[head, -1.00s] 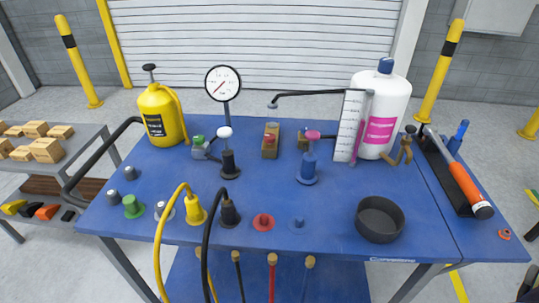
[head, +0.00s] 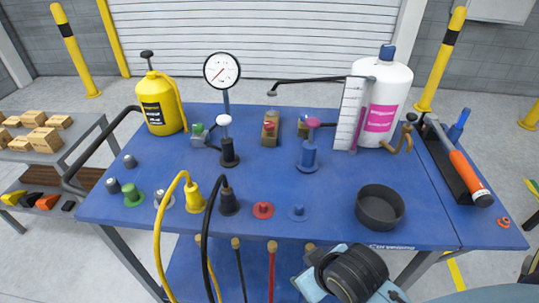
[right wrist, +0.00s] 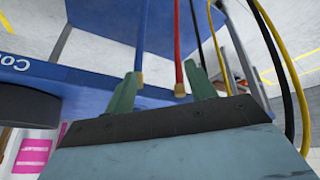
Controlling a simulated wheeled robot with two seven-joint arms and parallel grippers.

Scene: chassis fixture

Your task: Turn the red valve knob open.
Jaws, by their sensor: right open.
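A small red knob (head: 269,126) sits on a brass block at the back middle of the blue table. A pinkish-red knob (head: 313,122) tops a blue valve post (head: 308,155) to its right. A flat red round piece (head: 263,210) lies near the front edge; I cannot tell which of these the task names. My right arm enters the head view at the bottom right, in front of the table edge, away from all three. In the right wrist view my right gripper (right wrist: 162,88) is open, its green fingers apart with nothing held. My left gripper is not in view.
A black bowl (head: 380,208) stands at the front right of the table (head: 150,205). Yellow and black hoses (head: 162,235) loop over the front. Hoses with brass ends (right wrist: 181,85) hang below the edge, beyond my right fingers. A gauge (head: 222,71) and white bottle (head: 388,95) stand behind.

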